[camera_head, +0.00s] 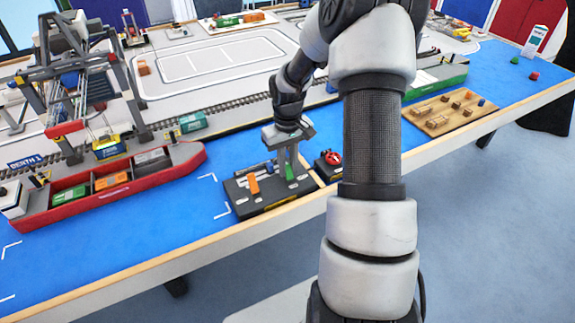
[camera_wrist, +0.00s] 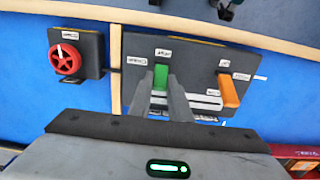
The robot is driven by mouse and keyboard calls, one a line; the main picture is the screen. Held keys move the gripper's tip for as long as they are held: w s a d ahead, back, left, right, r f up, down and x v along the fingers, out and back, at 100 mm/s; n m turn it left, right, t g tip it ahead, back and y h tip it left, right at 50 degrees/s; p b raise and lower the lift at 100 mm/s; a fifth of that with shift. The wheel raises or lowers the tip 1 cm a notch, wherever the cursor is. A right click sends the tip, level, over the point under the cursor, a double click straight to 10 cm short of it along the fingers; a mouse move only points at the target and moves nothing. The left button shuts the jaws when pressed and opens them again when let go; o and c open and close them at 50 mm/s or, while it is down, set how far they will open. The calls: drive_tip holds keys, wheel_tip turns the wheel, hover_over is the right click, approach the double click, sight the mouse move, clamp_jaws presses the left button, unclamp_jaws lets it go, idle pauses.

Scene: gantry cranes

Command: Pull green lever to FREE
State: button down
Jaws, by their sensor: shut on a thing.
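The green lever (camera_wrist: 161,75) stands on a dark control box (camera_wrist: 205,52) in the wrist view. My gripper (camera_wrist: 162,82) is shut on the green lever, with one finger on each side of it. In the head view the green lever (camera_head: 290,173) shows under my gripper (camera_head: 287,165), on the right part of the box (camera_head: 262,207). Small white labels sit by the lever, but their words are too small to read. The lower part of the lever is partly hidden by my fingers.
An orange lever (camera_wrist: 229,92) stands on the same box. A red knob (camera_wrist: 66,59) on a separate dark box is close by. A red ship (camera_head: 120,185) with containers lies to the left. A wooden tray (camera_head: 415,112) with blocks is at right.

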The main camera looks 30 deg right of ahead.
sight(290, 175)
drive_tip(key=shift+s, duration=0.1)
drive_tip(key=s+t+b, duration=0.1)
drive_tip(key=t, duration=0.1)
drive_tip(key=shift+s+d+r+t, duration=0.1)
drive_tip(key=shift+s+t, duration=0.05)
drive_tip(key=shift+t, duration=0.25)
drive_tip(key=s+t, duration=0.1)
drive_tip(key=t, duration=0.1)
drive_tip(key=shift+s+t, duration=0.1)
drive_tip(key=shift+t, duration=0.3)
drive_tip(key=t+b, duration=0.1)
drive_tip(key=t, duration=0.1)
drive_tip(key=s+t+b, duration=0.1)
drive_tip(key=shift+s+f+t, duration=0.2)
drive_tip(key=shift+f+t, duration=0.15)
drive_tip(key=shift+t, duration=0.05)
drive_tip(key=shift+s+t+b, duration=0.25)
drive_tip(key=shift+t+b, duration=0.65)
